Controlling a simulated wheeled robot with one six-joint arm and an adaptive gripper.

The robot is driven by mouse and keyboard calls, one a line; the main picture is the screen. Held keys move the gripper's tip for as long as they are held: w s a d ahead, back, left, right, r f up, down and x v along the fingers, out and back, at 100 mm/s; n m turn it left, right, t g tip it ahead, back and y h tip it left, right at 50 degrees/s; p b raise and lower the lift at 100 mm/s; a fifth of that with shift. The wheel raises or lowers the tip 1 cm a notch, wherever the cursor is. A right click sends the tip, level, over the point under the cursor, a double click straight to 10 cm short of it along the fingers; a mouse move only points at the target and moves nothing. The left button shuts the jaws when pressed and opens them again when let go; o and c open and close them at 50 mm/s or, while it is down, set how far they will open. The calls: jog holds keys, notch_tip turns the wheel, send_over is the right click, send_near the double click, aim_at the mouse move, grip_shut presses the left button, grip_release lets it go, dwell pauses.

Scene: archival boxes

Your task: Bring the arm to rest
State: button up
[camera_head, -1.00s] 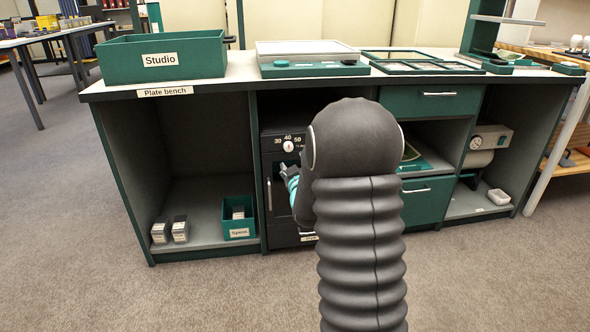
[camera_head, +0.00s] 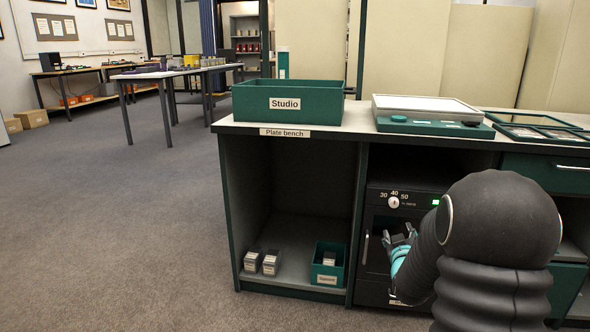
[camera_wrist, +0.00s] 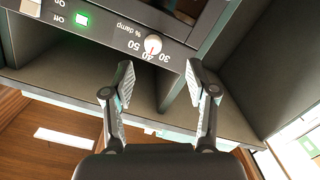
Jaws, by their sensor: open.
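My gripper (camera_head: 398,240) is in front of the black cabinet unit (camera_head: 409,196) under the plate bench, beside its door handle. In the wrist view my gripper (camera_wrist: 160,88) is open, with its two fingers apart and nothing between them. The unit's dial (camera_wrist: 153,44) with its damp scale and a lit green switch (camera_wrist: 82,20) show upside down beyond the fingers. My arm hides the unit's right and lower parts in the head view.
The plate bench (camera_head: 300,130) carries a green Studio box (camera_head: 288,103) and a light panel (camera_head: 428,109). Its left bay holds two small boxes (camera_head: 261,262) and a green bin (camera_head: 328,262). Open carpet (camera_head: 110,220) lies to the left.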

jog(key=s+f+m+g+y, duration=0.15)
jog(key=s+f+g, duration=0.3)
jog(key=f, duration=0.45)
jog(key=s+a+m+g+y+p, duration=0.1)
jog(key=s+a+m+g+p, duration=0.1)
jog(key=s+a+g, duration=0.6)
jog(key=s+a+r+t+y+p, duration=0.1)
jog(key=s+a+r+p, duration=0.3)
jog(key=s+r, duration=0.8)
jog(key=s+a+r+n+y+p, duration=0.1)
jog(key=s+a+r+p, duration=0.3)
jog(key=s+r, duration=0.9)
jog(key=a, duration=0.3)
jog(key=shift+a+r+t+p, duration=0.2)
jog(key=shift+r+t+p, duration=0.1)
jog(key=shift+t+p, duration=0.1)
jog(key=shift+s, duration=0.1)
